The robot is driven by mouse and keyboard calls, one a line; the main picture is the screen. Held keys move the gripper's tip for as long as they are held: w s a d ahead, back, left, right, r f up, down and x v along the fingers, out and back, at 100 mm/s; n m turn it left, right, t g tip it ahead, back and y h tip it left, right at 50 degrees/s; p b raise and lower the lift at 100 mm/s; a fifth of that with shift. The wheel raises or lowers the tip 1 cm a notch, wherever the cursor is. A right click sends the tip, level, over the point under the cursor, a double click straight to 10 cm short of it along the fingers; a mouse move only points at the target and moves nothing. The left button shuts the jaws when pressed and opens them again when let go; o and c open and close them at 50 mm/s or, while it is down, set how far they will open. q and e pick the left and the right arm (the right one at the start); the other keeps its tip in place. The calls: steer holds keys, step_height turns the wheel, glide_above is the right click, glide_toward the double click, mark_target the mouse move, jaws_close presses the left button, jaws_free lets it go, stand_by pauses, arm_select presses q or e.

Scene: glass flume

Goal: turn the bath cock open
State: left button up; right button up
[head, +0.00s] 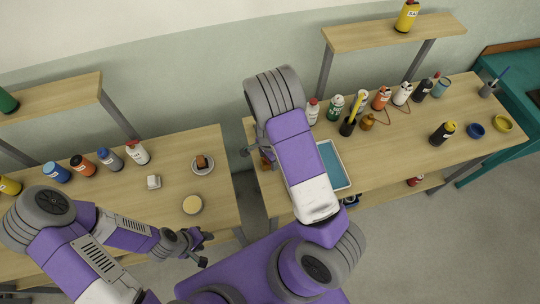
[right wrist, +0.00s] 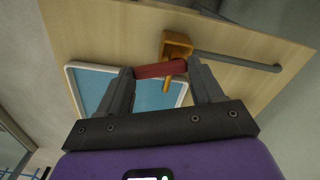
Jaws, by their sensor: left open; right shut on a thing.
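The bath cock shows in the right wrist view as a brass-coloured body (right wrist: 176,46) with a red handle (right wrist: 158,70). A grey pipe (right wrist: 238,60) runs from it to the right. My right gripper (right wrist: 162,82) has a finger at each end of the red handle and is shut on it. The handle lies across, nearly level in that view. In the head view my right forearm hides the right gripper and most of the cock. My left gripper (head: 200,247) is open and empty, in front of the left table's edge.
A white-rimmed blue tray (head: 333,165) lies beside my right forearm; it also shows in the right wrist view (right wrist: 90,84). Several bottles stand along the back of the right table (head: 400,150). The left table (head: 225,190) holds bottles and small dishes.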

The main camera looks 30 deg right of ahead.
steer(key=shift+a+m+p, duration=0.2)
steer(key=shift+m+p, duration=0.2)
steer(key=shift+m, duration=0.7)
steer(key=o, duration=1.1)
steer(key=shift+c, duration=0.2)
step_height(320, 180, up, 8)
steer(key=shift+f+p, duration=0.2)
steer(key=shift+p, duration=0.35)
